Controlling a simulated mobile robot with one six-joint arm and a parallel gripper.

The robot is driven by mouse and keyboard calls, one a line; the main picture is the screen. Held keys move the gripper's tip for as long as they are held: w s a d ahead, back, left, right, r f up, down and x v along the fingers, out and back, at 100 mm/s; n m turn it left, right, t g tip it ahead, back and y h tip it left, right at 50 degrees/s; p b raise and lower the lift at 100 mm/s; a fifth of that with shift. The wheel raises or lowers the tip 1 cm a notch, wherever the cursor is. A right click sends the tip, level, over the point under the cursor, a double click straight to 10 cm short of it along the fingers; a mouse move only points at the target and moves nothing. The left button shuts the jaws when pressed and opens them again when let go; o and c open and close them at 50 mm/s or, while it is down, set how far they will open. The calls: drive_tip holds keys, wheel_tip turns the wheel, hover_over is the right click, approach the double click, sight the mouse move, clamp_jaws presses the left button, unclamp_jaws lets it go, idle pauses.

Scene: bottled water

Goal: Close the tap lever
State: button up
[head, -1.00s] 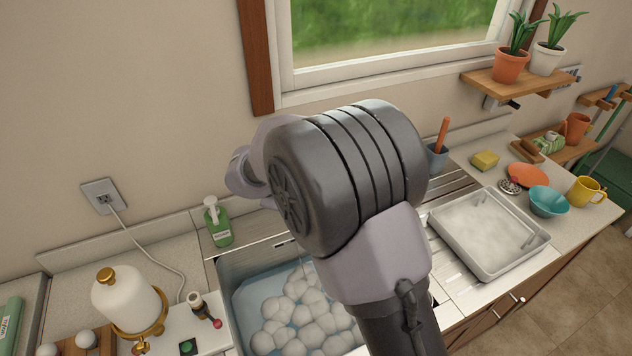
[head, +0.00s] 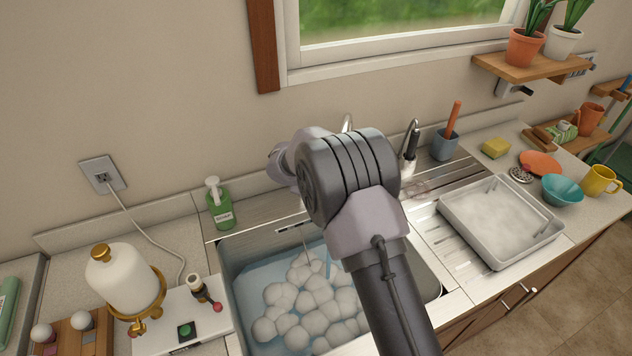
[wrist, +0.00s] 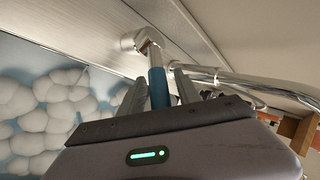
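The tap lever (wrist: 157,88) has a blue grip and rises from a chrome tap body (wrist: 148,44) in the wrist view. My gripper (wrist: 159,74) has one finger on each side of the lever, with visible gaps, so it is open around it. In the head view my arm hides the gripper, the lever and most of the tap. A bit of chrome (head: 347,122) shows above the arm. The sink (head: 232,262) holds bluish water and many pale, rounded lumps.
A chrome pipe (wrist: 250,78) runs right of the lever, close to the right finger. A green soap bottle (head: 221,208) stands behind the sink at left. A dark-topped chrome fitting (head: 409,145) and a blue cup (head: 444,146) stand right of my arm. A tray (head: 488,255) lies on the drainboard.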

clamp_jaws()
idle(1.3)
